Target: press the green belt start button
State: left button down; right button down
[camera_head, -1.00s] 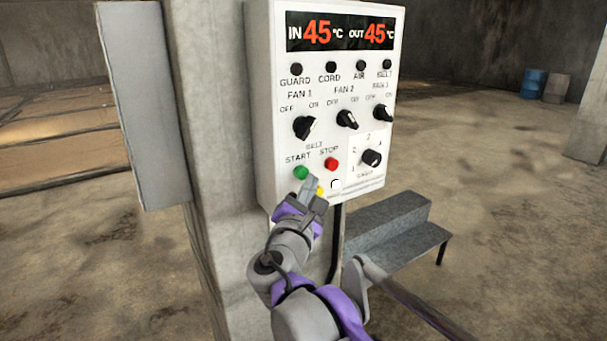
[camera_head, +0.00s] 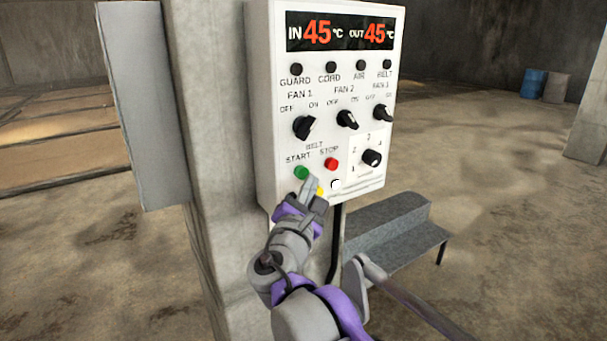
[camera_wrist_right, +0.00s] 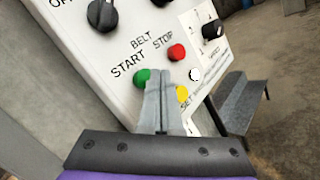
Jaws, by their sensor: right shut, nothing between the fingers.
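The green belt start button (camera_head: 301,173) is on the lower left of the white control panel (camera_head: 272,140), under the word START. It also shows in the right wrist view (camera_wrist_right: 142,77), just left of my fingertips and partly covered by them. My right gripper (camera_head: 308,186) is shut and empty, its tips at the lower right of the green button. I cannot tell whether they touch it. The fingers also show in the right wrist view (camera_wrist_right: 160,88). The red stop button (camera_head: 331,164) is to the right of the green one. My left gripper is out of view.
A yellow button (camera_wrist_right: 182,93) sits right of my fingers, with a white button (camera_head: 336,184) beyond it. Black fan knobs (camera_head: 305,127) are above. The panel is on a concrete pillar (camera_head: 212,130). Grey steps (camera_head: 390,236) stand at the lower right.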

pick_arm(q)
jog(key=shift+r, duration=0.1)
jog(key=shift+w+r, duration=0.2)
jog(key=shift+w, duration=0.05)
pick_arm(e)
jog(key=shift+w+a, duration=0.25)
jog(key=shift+w, duration=0.15)
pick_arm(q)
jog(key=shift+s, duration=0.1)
pick_arm(e)
jog(key=shift+s, duration=0.1)
pick_arm(q)
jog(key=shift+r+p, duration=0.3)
jog(key=shift+p, duration=0.1)
pick_arm(e)
jog(key=shift+w+a, duration=0.3)
jog(key=shift+w, duration=0.15)
jog(key=shift+s, duration=0.1)
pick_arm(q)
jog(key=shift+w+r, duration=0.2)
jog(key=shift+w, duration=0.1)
pick_arm(e)
jog(key=shift+s+d, duration=0.55)
jog(key=shift+s, duration=0.1)
